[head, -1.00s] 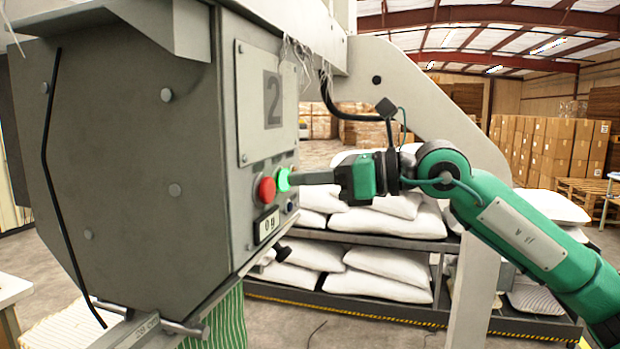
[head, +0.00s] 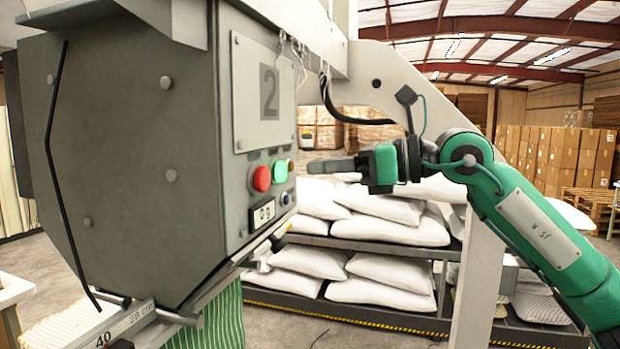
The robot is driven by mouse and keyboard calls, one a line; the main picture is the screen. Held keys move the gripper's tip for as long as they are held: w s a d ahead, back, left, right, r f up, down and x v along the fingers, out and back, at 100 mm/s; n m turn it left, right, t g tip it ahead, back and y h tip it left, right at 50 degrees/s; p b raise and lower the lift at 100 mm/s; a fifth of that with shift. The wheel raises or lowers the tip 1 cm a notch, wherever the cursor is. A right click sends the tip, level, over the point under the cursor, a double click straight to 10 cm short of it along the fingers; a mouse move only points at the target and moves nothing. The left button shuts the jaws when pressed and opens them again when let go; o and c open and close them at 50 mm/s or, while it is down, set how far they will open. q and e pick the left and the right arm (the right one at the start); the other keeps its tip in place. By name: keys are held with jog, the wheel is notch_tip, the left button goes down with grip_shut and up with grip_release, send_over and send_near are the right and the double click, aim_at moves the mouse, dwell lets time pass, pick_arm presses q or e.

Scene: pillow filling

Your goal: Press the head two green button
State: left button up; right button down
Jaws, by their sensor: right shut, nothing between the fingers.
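The grey filling head marked 2 (head: 130,165) fills the left of the head view. Its right face carries a green button (head: 280,171), which looks lit, beside a red button (head: 262,178). My right gripper (head: 312,167) is shut and empty, pointing left at the panel. Its fingertips are to the right of the green button, with a visible gap between them. My left gripper is not in view.
A green striped bag (head: 225,318) hangs under the head. A rack with white pillows (head: 385,229) stands behind my right arm. A pale machine frame (head: 478,270) rises beside the arm. Stacked cartons (head: 560,150) are far right.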

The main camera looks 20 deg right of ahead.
jog(key=b+v, duration=0.3)
jog(key=v, duration=0.6)
jog(key=shift+d, duration=0.15)
